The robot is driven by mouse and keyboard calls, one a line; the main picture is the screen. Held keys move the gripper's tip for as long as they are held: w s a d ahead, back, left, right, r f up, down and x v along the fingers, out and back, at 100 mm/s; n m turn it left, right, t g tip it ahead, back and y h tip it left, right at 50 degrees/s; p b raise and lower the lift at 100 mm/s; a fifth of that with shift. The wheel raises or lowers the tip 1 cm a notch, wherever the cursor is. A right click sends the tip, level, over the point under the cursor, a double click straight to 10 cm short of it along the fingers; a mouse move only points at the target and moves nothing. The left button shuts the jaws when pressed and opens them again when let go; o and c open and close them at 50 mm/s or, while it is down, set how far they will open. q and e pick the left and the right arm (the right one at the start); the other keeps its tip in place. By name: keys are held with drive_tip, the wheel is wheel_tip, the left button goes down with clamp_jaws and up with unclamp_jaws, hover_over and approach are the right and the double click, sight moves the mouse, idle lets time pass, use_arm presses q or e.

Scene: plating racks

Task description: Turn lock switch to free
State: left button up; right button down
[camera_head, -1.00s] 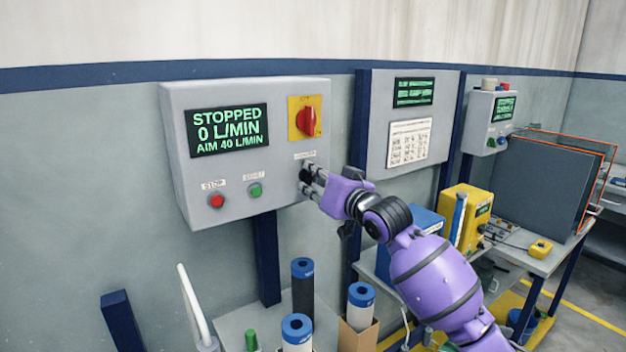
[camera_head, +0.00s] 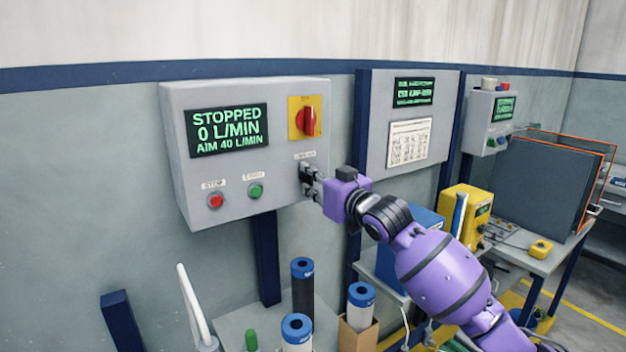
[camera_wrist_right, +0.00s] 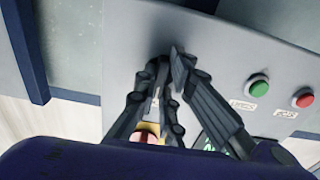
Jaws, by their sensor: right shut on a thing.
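A grey control box (camera_head: 178,130) hangs on the wall, and its screen (camera_head: 228,129) reads STOPPED, 0 L/MIN, AIM 40 L/MIN. My right gripper (camera_head: 306,174) is at the lower right of the box front, just below a small label (camera_head: 304,155) too small to read. Its fingers are shut on a small dark switch, mostly hidden by them. In the right wrist view the fingers (camera_wrist_right: 166,75) meet against the grey panel. A red rotary knob (camera_head: 306,121) on a yellow plate is above the gripper. My left gripper is not in view.
A red button (camera_head: 215,201) and a green button (camera_head: 255,191) are left of the gripper on the box. Below stand blue-capped cylinders (camera_head: 303,285). A second panel (camera_head: 437,120) is to the right, with a yellow unit (camera_head: 462,215) below it.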

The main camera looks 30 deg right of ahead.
drive_tip(key=c, duration=1.8)
unclamp_jaws()
drive_tip(key=shift+c, duration=0.2)
drive_tip(key=shift+s, duration=0.1)
drive_tip(key=s+d, duration=0.1)
drive_tip(key=s, duration=1)
drive_tip(key=shift+s+d, duration=0.3)
drive_tip(key=shift+s, duration=0.1)
drive_tip(key=shift+s+d, duration=0.1)
